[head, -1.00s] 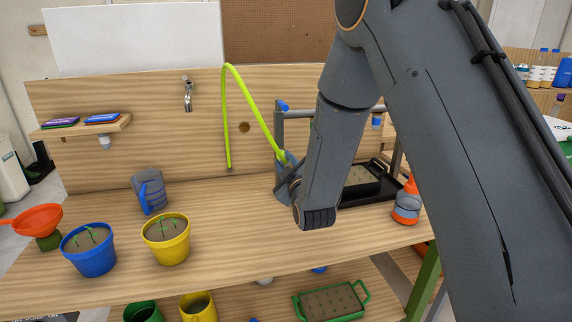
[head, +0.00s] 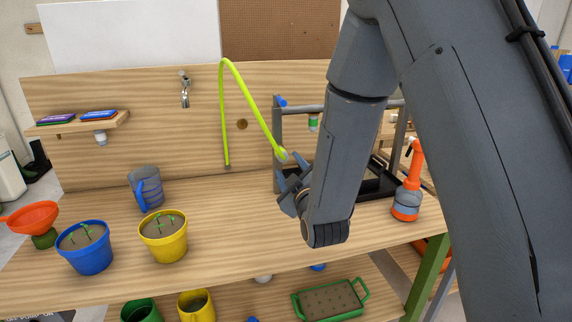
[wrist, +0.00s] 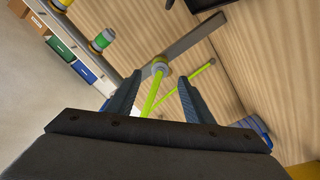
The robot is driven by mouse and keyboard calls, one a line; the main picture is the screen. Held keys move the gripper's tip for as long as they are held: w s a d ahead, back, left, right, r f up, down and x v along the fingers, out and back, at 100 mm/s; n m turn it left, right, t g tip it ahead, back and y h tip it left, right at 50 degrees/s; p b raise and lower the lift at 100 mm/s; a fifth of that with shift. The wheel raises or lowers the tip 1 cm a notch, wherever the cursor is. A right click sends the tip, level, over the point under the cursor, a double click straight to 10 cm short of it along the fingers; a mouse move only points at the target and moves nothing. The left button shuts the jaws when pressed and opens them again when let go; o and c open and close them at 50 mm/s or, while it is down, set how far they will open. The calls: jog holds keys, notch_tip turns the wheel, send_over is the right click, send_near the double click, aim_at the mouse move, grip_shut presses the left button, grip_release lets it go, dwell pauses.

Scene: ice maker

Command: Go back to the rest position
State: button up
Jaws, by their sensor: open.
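My gripper (head: 293,187) is open above the worktop, left of my forearm, with its fingers partly hidden in the head view. In the wrist view my gripper (wrist: 160,83) has its two fingers spread. A yellow-green hose (head: 252,105) arches up from the back panel, and its near end lies just above my fingers. In the wrist view the hose (wrist: 153,92) appears between the fingers, with a visible gap on each side. I see no finger closed on it.
The wooden worktop (head: 220,225) holds a blue pot (head: 86,256), a yellow pot (head: 164,248), a jug (head: 150,195) and an orange-topped spray bottle (head: 407,202). A grey frame (head: 277,125) and dark tray (head: 380,186) stand close behind my arm. The front middle is clear.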

jog(key=shift+s+d, duration=0.15)
jog(key=shift+s, duration=0.5)
jog(key=s+d+f+m+g+h, duration=0.1)
jog(key=s+d+f+m+g, duration=0.1)
jog(key=d, duration=0.1)
jog(key=s+d+f+m+g+h, duration=0.1)
jog(key=s+d+f+m+g, duration=0.1)
jog(key=s+d+f+g, duration=0.1)
jog(key=s+d+f+m+g+h, duration=0.1)
jog(key=s+d+f+m+g, duration=0.1)
jog(key=d, duration=0.3)
jog(key=shift+s+d+f+g+h+p, duration=0.15)
jog(key=shift+s+g+h+p, duration=0.25)
jog(key=shift+s+g, duration=0.3)
jog(key=s+d+m+g, duration=0.3)
jog(key=s+d+g, duration=0.1)
jog(key=s, duration=0.7)
jog(key=s+d+m+g+h, duration=0.1)
jog(key=s+d+m+g, duration=0.2)
jog(key=s, duration=0.8)
jog(key=shift+d+r+g+p, duration=0.25)
jog(key=shift+d+g, duration=0.2)
jog(key=shift+g, duration=0.55)
